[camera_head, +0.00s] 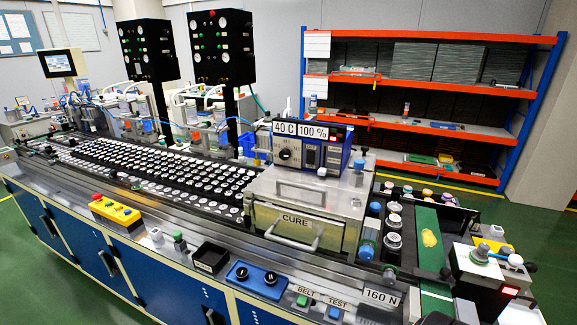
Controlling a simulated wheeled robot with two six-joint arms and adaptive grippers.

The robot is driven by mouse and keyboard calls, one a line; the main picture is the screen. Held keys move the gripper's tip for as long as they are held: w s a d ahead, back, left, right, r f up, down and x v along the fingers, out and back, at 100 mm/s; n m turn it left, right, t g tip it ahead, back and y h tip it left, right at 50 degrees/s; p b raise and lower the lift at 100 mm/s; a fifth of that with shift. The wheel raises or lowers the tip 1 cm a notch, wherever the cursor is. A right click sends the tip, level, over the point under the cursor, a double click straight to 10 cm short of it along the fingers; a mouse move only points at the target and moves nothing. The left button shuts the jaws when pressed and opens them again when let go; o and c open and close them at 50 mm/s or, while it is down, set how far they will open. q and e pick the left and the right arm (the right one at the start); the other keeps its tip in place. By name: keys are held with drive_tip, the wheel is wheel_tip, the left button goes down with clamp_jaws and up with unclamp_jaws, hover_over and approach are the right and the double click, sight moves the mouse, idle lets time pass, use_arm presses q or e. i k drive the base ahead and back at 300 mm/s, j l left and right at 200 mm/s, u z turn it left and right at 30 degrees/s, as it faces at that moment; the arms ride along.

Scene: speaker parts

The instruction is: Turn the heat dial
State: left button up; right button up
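The heat dial is a black round knob (286,154) on the silver front of a control box (310,152) with blue sides. The box stands on top of the metal oven labelled CURE (296,220). Displays above the knob read 40 C and 100 % (300,131). The knob's pointer is too small to read. The oven's front door with its bar handle (292,240) looks shut. Neither of my grippers can be made out in the head view, and nothing touches the dial.
A conveyor with many small round parts (150,170) runs left of the oven. In front are a yellow button box (116,212), a black bin (210,257) and a blue two-knob panel (256,279). A green belt (428,240) lies to the right. Shelves (430,90) stand behind.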

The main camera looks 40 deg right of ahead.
sight(285, 153)
drive_tip(key=i+j+z, duration=0.1)
drive_tip(key=z, duration=0.3)
drive_tip(key=j+z, duration=0.1)
drive_tip(key=z, duration=0.35)
drive_tip(key=i+j+z, duration=0.1)
drive_tip(key=z, duration=0.3)
drive_tip(key=j+z, duration=0.2)
drive_tip(key=z, duration=0.2)
drive_tip(key=j+z, duration=0.15)
drive_tip(key=z, duration=0.25)
drive_tip(key=j+z, duration=0.15)
drive_tip(key=j, duration=0.35)
drive_tip(key=j+z, duration=0.15)
drive_tip(key=j, duration=0.3)
drive_tip(key=k+j+z, duration=0.15)
drive_tip(key=j, duration=0.3)
drive_tip(key=k+j+z, duration=0.15)
drive_tip(key=j, duration=0.35)
drive_tip(key=j+z, duration=0.15)
drive_tip(key=j, duration=0.3)
drive_tip(key=k, duration=0.05)
